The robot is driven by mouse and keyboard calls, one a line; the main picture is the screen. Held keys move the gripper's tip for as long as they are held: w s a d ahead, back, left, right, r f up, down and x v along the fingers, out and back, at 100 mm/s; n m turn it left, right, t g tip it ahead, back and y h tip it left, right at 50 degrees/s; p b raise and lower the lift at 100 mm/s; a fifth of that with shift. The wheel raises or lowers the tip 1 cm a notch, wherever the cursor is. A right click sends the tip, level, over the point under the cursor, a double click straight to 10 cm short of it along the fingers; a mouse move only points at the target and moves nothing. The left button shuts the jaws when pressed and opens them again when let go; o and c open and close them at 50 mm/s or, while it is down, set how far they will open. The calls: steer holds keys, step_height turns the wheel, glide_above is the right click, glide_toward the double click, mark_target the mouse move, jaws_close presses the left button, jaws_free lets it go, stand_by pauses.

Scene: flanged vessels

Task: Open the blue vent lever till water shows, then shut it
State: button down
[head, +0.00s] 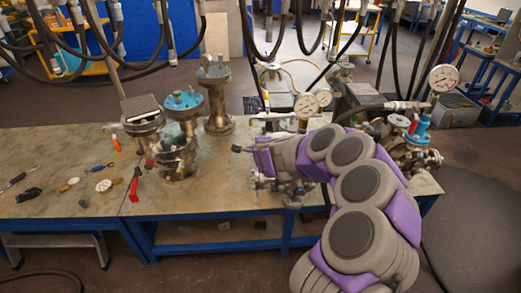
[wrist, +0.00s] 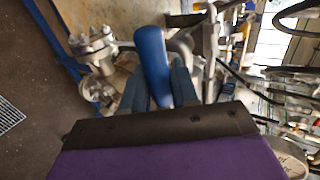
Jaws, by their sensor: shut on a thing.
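In the wrist view the blue vent lever (wrist: 153,65) stands between the two dark fingers of my gripper (wrist: 158,88). The jaws are shut on it, with its rounded end sticking out past the fingers. The lever's pivot and valve body are hidden, so I cannot tell how far it is turned. In the head view my purple and grey arm reaches over the bench and my gripper (head: 250,150) is at the middle of it, partly hidden by the arm. The lever cannot be made out there. No water shows in either view.
Flanged metal fittings (wrist: 93,48) are close left of the lever in the wrist view. On the bench (head: 60,195) stand a blue-topped flanged vessel (head: 183,115) and a taller one (head: 214,90). Pressure gauges (head: 444,78) are at right. Hoses hang above. Loose tools lie at left.

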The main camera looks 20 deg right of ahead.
steer(key=c, duration=1)
jaws_free()
steer(key=shift+s+d+r, duration=0.1)
steer(key=shift+c, duration=0.2)
steer(key=shift+o, duration=0.2)
steer(key=p+v, duration=0.2)
steer(key=v, duration=1.5)
steer(key=shift+p, duration=0.35)
